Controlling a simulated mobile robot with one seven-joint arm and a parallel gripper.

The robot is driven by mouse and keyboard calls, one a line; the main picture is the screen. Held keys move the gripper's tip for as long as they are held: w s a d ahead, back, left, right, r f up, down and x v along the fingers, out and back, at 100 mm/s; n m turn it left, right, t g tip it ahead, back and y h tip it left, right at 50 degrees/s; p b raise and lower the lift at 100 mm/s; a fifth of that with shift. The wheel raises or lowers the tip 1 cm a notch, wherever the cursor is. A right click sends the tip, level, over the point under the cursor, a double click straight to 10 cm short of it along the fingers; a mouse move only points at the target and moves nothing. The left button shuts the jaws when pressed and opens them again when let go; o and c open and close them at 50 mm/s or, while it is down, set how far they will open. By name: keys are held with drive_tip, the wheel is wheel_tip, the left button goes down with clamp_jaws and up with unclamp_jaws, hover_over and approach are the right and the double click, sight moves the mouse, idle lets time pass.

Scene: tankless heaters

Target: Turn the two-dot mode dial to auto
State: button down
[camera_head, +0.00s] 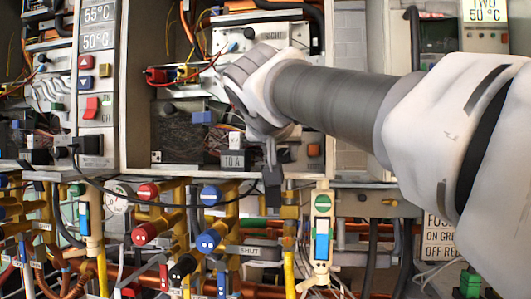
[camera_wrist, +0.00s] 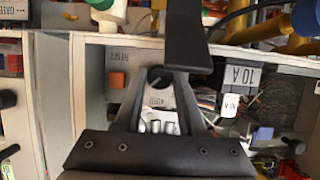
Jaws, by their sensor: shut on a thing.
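My gripper (camera_wrist: 168,76) is at the lower front panel of the middle heater, with its dark fingers closed together on a small round black dial (camera_wrist: 157,78). The dial is partly covered by the fingers, and its dots and pointer direction cannot be made out. A small label (camera_wrist: 156,101) beside the dial is upside down and too small to read surely. In the head view my gripper (camera_head: 272,180) hangs in front of the heater's lower edge and hides the dial.
An orange button (camera_wrist: 117,80) and a 10 A label (camera_head: 232,161) flank the dial. The open heater box (camera_head: 135,100) holds wires. Below are red (camera_head: 146,232) and blue (camera_head: 208,240) valve handles, yellow pipes and a loose black cable, leaving little free room.

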drive_tip(key=n+h+p, duration=0.1)
drive_tip(key=n, duration=0.1)
drive_tip(key=shift+a+n+h, duration=0.15)
drive_tip(key=shift+n+h, duration=0.15)
drive_tip(key=shift+h, duration=0.1)
drive_tip(key=n+h+p, duration=0.1)
drive_tip(key=n+h, duration=0.1)
drive_tip(key=n, duration=0.1)
drive_tip(key=shift+a, duration=0.1)
drive_tip(key=shift+n, duration=0.3)
idle(0.5)
drive_tip(key=shift+c, duration=2.4)
unclamp_jaws()
drive_tip(key=shift+f, duration=0.1)
